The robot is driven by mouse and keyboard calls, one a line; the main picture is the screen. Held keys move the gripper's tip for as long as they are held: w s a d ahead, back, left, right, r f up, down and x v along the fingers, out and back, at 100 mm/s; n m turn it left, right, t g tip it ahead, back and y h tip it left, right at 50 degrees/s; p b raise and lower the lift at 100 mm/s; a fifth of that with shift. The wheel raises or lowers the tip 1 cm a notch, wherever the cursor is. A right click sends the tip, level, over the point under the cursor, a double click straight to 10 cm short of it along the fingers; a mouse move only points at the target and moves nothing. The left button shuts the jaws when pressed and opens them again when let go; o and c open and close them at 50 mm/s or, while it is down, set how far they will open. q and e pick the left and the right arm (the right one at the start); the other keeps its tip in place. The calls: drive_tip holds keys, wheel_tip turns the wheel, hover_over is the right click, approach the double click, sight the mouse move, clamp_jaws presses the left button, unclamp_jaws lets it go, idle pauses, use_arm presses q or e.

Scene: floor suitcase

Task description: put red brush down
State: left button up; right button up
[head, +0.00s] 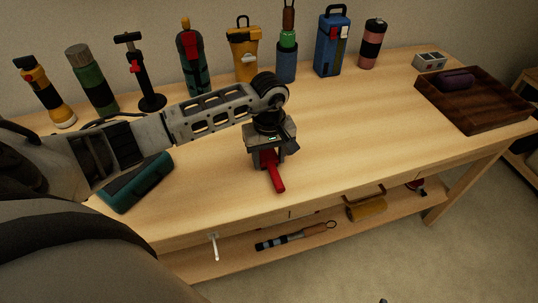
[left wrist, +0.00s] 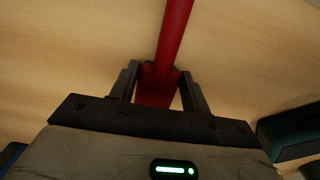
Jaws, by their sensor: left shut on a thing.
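The red brush (head: 274,177) is at the middle of the wooden table (head: 340,115), near its front edge. My left gripper (head: 267,158) is shut on it from above. In the left wrist view the brush's red handle (left wrist: 174,35) runs up the picture from between the two dark fingers of my left gripper (left wrist: 158,88). The brush is low over the tabletop; I cannot tell whether it touches the wood. The part under the gripper is hidden. My right gripper is not in view.
Several flashlights, bottles and cases, among them a blue case (head: 331,45), line the table's back. A dark wooden tray (head: 490,119) with a purple item (head: 457,80) stands at the right. A teal case (head: 138,182) lies at the left. The table right of the gripper is clear.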

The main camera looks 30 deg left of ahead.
sight(269, 158)
use_arm(q)
drive_tip(key=o, duration=1)
drive_tip(key=shift+f, duration=0.1)
drive_tip(key=shift+c, duration=0.2)
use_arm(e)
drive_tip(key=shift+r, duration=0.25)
use_arm(q)
drive_tip(key=shift+r+p, duration=0.3)
drive_tip(key=shift+p, duration=0.05)
drive_tip(key=shift+r, duration=0.4)
wheel_tip(269, 158, up, 11)
drive_tip(key=b, duration=0.1)
drive_tip(key=shift+b, duration=0.3)
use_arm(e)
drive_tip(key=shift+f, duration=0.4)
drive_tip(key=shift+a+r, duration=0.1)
